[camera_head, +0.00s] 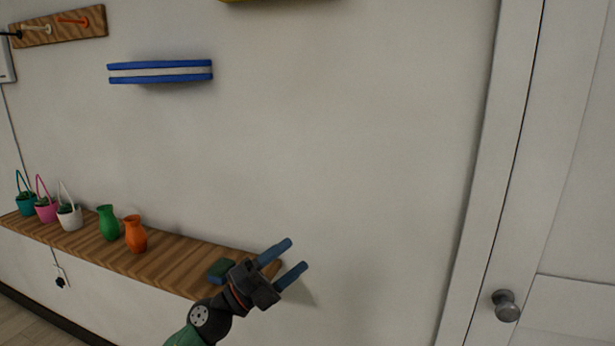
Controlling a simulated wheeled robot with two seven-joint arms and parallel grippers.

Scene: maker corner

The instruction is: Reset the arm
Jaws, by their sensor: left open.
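My left gripper (291,262) is at the lower middle of the head view, in front of the right end of a wooden wall shelf (170,262). Its two blue fingers are apart, and nothing is between them. The dark wrist and a green part of my arm come up from the bottom edge. A dark green and blue block (221,270) lies on the shelf just left of the gripper, partly hidden by my wrist. My right gripper is not in view.
On the shelf stand a green vase (108,223), an orange vase (135,235) and small planters (69,216). A blue-and-white shelf (160,71) and a peg rack (58,27) hang above. A white door with a knob (506,305) is right. The wall between is bare.

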